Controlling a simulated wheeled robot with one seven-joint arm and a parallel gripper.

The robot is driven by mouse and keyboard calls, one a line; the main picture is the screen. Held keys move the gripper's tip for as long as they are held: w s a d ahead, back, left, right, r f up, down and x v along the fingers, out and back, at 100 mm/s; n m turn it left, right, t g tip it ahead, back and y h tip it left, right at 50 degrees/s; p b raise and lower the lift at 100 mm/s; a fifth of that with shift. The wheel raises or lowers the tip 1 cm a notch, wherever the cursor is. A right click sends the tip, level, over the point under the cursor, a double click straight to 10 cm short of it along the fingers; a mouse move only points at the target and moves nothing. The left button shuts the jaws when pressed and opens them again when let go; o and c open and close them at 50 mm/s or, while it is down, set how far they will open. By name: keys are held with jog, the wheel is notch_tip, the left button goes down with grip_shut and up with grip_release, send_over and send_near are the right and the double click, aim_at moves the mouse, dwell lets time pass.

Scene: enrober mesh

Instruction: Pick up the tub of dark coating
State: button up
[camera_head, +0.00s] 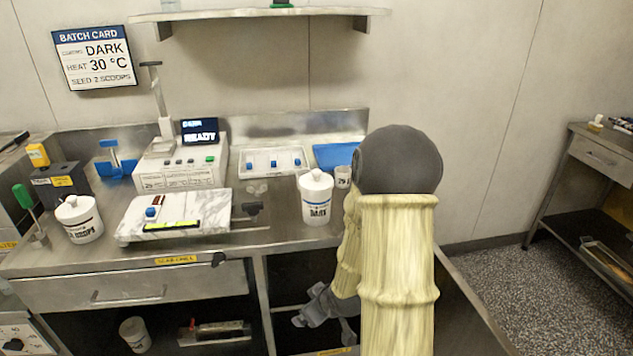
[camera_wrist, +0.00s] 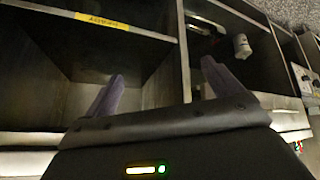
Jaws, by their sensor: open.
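The tub of dark coating (camera_head: 316,200) is white with a lid and a label that seems to read DARK. It stands upright on the steel bench, just left of my arm in the head view. My gripper (camera_head: 304,308) is low in front of the bench, well below the tub and apart from it. In the wrist view my gripper (camera_wrist: 163,84) has its two fingers spread with nothing between them, facing the open compartments under the bench. The dark tub is not visible in the wrist view.
On the bench (camera_head: 280,232) stand a marble slab (camera_head: 135,222), another white tub (camera_head: 79,220), a small cup (camera_head: 343,177) and a machine reading READY (camera_head: 200,138). A white container (camera_head: 135,334) sits on the lower shelf. A side table (camera_head: 600,160) stands right; floor between is clear.

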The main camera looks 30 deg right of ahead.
jog(key=w+d+r+t+y+p, duration=0.25)
jog(key=r+t+p, duration=0.25)
jog(key=r+p, duration=0.25)
jog(key=m+t+h+p, duration=0.3)
jog(key=t+p, duration=0.3)
jog(key=p, duration=0.2)
send_near(322, 210)
jog(key=s, duration=0.4)
jog(key=shift+a+r, duration=0.1)
jog(key=shift+w, duration=0.1)
jog(key=w+p, duration=0.3)
jog(key=w, duration=0.8)
jog(key=shift+w, duration=0.55)
